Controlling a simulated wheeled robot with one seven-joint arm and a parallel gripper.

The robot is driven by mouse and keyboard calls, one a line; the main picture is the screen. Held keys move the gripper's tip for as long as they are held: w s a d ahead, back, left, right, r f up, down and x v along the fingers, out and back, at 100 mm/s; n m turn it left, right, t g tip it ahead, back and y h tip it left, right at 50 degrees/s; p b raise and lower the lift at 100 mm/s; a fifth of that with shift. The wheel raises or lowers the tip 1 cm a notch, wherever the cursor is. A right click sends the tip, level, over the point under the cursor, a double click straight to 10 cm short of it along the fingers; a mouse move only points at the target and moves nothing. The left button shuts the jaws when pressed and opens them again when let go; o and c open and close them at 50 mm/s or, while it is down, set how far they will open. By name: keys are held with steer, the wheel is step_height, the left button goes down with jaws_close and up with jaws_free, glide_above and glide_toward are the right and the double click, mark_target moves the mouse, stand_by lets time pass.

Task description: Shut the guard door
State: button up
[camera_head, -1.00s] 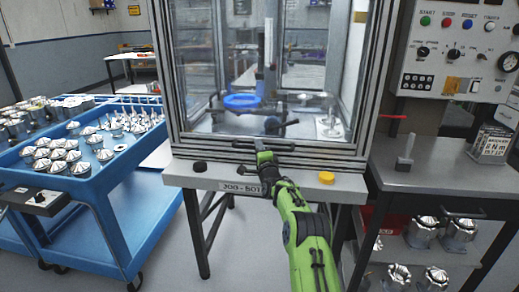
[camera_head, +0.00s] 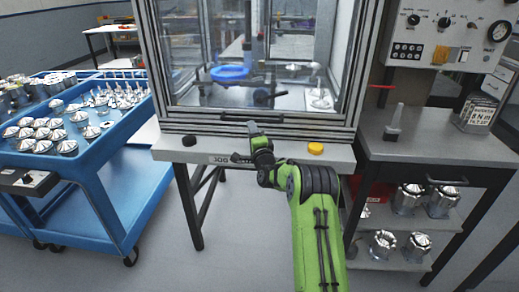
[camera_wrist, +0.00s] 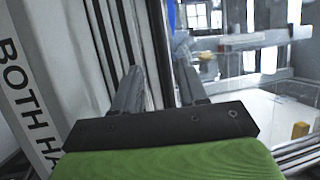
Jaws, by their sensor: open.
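The guard door (camera_head: 188,117) is a clear pane in a grey metal frame on the front of the machine enclosure. Its lower rail is down by the sill, and I see no gap under it in the head view. A dark bar handle (camera_head: 250,120) runs along the lower rail. My gripper (camera_head: 252,127) is just below the handle, open and empty; contact with the handle cannot be told. In the wrist view its two fingers (camera_wrist: 160,88) are spread before the metal frame (camera_wrist: 130,40), with the glazed interior to the right.
The bench front carries a black button (camera_head: 189,140) and a yellow button (camera_head: 316,148). A blue cart (camera_head: 105,185) with metal parts stands left. A side bench (camera_head: 430,150) with a control panel (camera_head: 450,35) above stands right. A blue ring (camera_head: 230,72) shows inside the enclosure.

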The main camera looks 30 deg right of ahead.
steer(key=b+v, duration=0.2)
steer(key=v, duration=0.7)
steer(key=shift+s, duration=0.1)
steer(key=s+a+r+n+g+y, duration=0.35)
steer(key=a+n, duration=0.25)
steer(key=a, duration=0.3)
steer(key=s+a+r+n+g+y, duration=0.2)
steer(key=s+a+r+n+y, duration=0.15)
steer(key=a+n, duration=0.45)
steer(key=s+a+f+n+g+h, duration=0.2)
steer(key=s+n+g, duration=0.15)
steer(key=s, duration=1.25)
steer(key=s+a+f+n+g+h, duration=0.15)
steer(key=s+g, duration=0.35)
steer(key=s, duration=1.2)
step_height(320, 180, up, 16)
steer(key=p, duration=1.7)
steer(key=shift+s+d+r, duration=0.15)
steer(key=shift+s+d, duration=0.2)
steer(key=shift+s, duration=0.1)
